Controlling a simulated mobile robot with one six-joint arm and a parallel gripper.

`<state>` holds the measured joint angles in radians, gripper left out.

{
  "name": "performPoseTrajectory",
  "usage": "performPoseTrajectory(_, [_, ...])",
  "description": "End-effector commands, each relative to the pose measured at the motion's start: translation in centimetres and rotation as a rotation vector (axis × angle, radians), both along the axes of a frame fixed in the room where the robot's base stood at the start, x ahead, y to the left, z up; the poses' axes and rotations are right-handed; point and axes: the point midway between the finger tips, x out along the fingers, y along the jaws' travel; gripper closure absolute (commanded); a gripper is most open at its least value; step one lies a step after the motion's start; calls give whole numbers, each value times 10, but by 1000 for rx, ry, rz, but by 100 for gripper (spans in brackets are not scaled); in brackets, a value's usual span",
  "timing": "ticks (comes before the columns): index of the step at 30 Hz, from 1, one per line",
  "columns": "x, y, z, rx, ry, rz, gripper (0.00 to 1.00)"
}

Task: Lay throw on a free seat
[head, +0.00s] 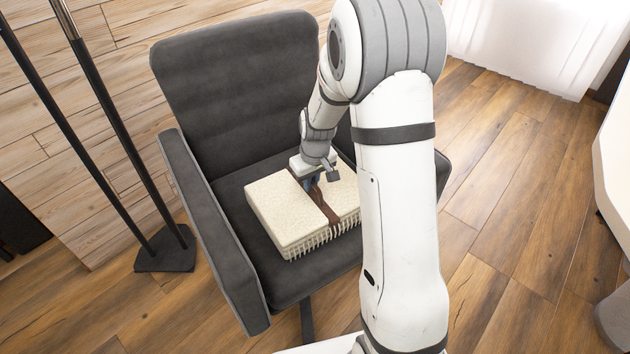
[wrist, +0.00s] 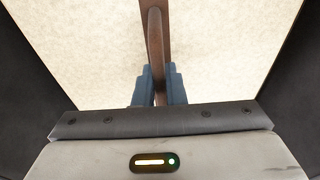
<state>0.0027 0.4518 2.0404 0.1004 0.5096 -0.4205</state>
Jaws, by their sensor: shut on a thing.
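The throw (head: 283,215) is a cream, folded block with a fringed front edge and a brown strap around its middle. It is on or just above the seat of a dark grey armchair (head: 232,198); I cannot tell whether it touches the cushion. My gripper (head: 318,184) reaches down from above onto the strap. In the wrist view, the blue fingers (wrist: 159,88) are shut on the brown strap (wrist: 155,40), with the cream cloth (wrist: 95,50) below. My arm hides the throw's right end and part of the chair.
A black floor stand (head: 165,250) with thin poles is left of the chair, near the plank wall (head: 60,150). A white curtain (head: 530,40) hangs at the back right. A white table edge (head: 612,150) is at the far right. The wood floor (head: 510,210) between is clear.

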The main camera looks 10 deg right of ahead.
Motion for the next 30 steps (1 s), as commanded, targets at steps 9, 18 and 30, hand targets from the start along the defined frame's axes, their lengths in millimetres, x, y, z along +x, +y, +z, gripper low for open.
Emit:
performPoseTrajectory(9, [0, 0, -3, 0, 0, 0, 74])
performPoseTrajectory(18, [0, 0, -2, 0, 0, 0, 68])
performPoseTrajectory(30, [-7, -2, 61, 0, -4, 0, 68])
